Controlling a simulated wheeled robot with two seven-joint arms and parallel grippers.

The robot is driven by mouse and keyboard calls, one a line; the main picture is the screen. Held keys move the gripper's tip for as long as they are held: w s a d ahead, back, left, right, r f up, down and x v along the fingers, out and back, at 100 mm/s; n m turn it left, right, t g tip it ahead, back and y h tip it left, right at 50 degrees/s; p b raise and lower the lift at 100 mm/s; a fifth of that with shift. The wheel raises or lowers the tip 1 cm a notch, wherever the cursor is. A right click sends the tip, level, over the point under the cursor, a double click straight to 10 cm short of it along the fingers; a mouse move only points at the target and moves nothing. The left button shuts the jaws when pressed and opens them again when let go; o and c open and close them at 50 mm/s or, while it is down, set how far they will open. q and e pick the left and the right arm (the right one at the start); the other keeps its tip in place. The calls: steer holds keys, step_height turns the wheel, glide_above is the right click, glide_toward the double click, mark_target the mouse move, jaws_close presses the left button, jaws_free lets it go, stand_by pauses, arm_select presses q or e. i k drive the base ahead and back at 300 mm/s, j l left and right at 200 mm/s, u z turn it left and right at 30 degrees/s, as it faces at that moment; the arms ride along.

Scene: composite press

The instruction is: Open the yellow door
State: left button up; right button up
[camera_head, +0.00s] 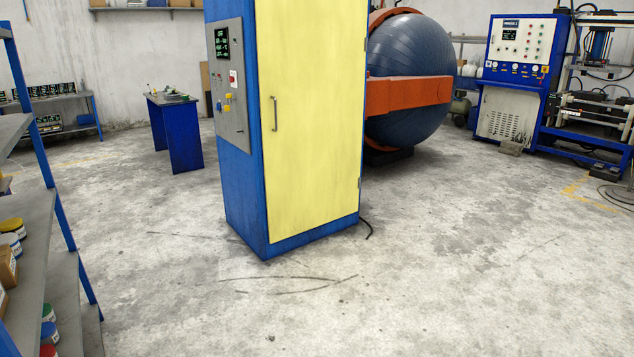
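A tall blue cabinet (237,190) stands upright in the middle of the view, its top cut off by the frame. Its front is the yellow door (320,120), which is shut flush in the blue frame. A dark vertical bar handle (275,114) sits on the door's left edge. Hinges show on the door's right edge. A grey control panel (229,90) with a small screen and coloured buttons is on the cabinet's left side. Neither of my grippers is in view.
Bare concrete floor (400,290) lies open in front of the cabinet. A blue-framed shelf (40,220) with cans stands close at left. A blue table (177,133) is behind left. A big dark round vessel (410,60) and a blue console (515,80) stand behind right.

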mark_target(312, 53)
steer(key=i, duration=1.3)
steer(key=i+l+u, duration=0.1)
steer(key=i, duration=1.2)
steer(key=i+l, duration=0.15)
steer(key=i, duration=1.15)
